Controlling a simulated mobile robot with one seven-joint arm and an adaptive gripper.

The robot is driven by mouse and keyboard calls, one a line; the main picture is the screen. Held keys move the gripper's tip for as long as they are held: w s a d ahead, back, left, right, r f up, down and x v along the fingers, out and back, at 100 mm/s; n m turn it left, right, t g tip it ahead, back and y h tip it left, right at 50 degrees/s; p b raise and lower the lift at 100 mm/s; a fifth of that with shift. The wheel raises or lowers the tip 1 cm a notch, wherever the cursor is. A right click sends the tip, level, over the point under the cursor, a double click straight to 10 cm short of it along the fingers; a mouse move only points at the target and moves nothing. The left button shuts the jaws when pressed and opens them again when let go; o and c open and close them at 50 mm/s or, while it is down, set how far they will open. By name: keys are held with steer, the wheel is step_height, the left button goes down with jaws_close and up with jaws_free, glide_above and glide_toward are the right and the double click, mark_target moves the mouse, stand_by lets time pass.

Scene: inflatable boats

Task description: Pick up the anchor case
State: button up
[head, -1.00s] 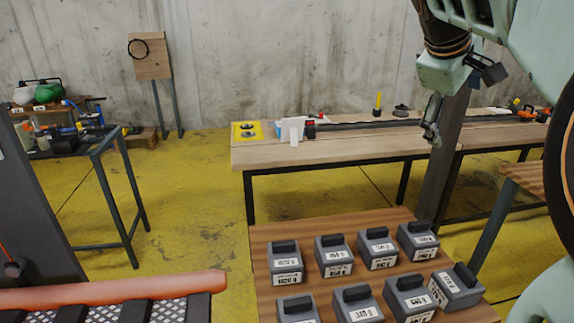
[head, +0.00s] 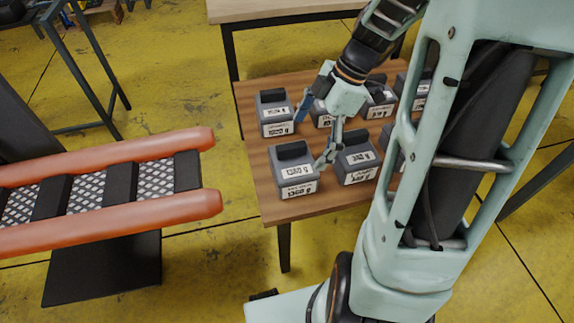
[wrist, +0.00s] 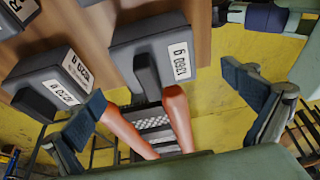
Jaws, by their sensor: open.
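Several grey cases with black top handles and white labels stand in two rows on a wooden table (head: 262,195). No label that I can read says anchor, so I cannot tell which is the anchor case. The front-left case (head: 292,172) appears to be the one labelled about 1360 g in the wrist view (wrist: 156,45). My gripper (head: 314,132) is open and empty above the left end of the table. In the wrist view my gripper (wrist: 168,101) has its fingers spread on either side of that case's handle, apart from it. The back-left case (head: 276,114) reads 1020 g.
The front-row neighbouring case (head: 356,160) stands close on the right. Left of the table is an orange-tubed rack or boat frame (head: 110,205) with black mesh slats. A longer workbench (head: 285,10) stands behind. Yellow floor lies between.

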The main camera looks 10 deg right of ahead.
mark_target(297, 158)
steer(key=b+x, duration=0.1)
steer(key=x, duration=0.8)
steer(key=shift+w+f+b, duration=0.25)
steer(key=shift+f+b, duration=0.15)
steer(key=shift+w+r, duration=0.1)
steer(key=c, duration=2)
